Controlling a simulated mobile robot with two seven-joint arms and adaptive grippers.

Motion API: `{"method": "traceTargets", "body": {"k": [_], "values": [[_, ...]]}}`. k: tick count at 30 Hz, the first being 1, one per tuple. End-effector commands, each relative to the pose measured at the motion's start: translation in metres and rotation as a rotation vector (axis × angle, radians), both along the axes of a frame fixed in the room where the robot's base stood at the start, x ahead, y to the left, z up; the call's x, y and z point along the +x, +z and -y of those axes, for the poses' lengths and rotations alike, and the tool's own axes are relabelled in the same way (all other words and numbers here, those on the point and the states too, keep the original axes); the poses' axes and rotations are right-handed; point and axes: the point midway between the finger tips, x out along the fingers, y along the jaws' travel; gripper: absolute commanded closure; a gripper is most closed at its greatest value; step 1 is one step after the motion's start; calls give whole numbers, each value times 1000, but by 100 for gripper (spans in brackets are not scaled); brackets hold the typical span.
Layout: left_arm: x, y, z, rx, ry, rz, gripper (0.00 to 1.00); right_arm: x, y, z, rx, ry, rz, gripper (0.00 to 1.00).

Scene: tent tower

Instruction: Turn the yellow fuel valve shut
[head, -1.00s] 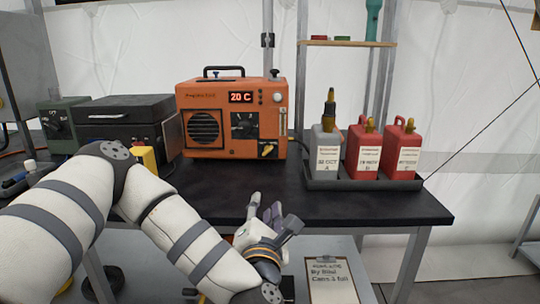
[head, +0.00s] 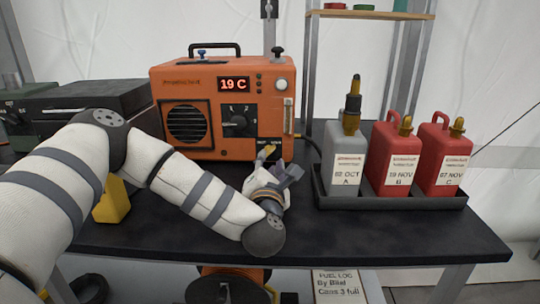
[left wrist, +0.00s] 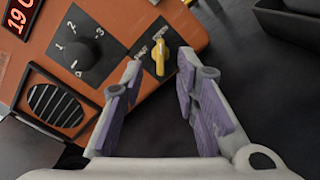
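The yellow fuel valve (left wrist: 159,60) is a small knob on a dark plate at the lower front corner of the orange heater (head: 222,81). In the head view the valve (head: 267,151) is partly hidden by my gripper. My left gripper (left wrist: 160,72) is open in front of the heater, its purple-padded fingers apart. In the left wrist view the valve appears between the two fingertips, and I see no clear contact. In the head view the left gripper (head: 272,170) is just below the valve. My right gripper is not in view.
A dark tray (head: 400,202) with one grey can (head: 343,160) and two red cans (head: 390,150) stands to the right. A black case (head: 90,105) and a yellow object (head: 112,200) are left. The black tabletop (head: 330,230) is clear in front.

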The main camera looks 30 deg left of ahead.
Motion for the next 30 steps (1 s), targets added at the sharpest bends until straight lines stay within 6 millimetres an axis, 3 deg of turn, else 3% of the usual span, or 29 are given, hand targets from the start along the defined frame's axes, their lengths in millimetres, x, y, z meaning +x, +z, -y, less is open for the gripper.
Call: {"method": "traceTargets", "body": {"k": [6,16,20,30], "values": [[32,-1,-20,0,1,-2,72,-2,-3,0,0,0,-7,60],[39,0,-23,0,-1,-1,72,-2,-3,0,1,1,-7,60],[39,0,-23,0,-1,-1,99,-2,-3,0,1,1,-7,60],[38,-1,-23,-11,0,5,100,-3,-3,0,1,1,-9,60]]}}
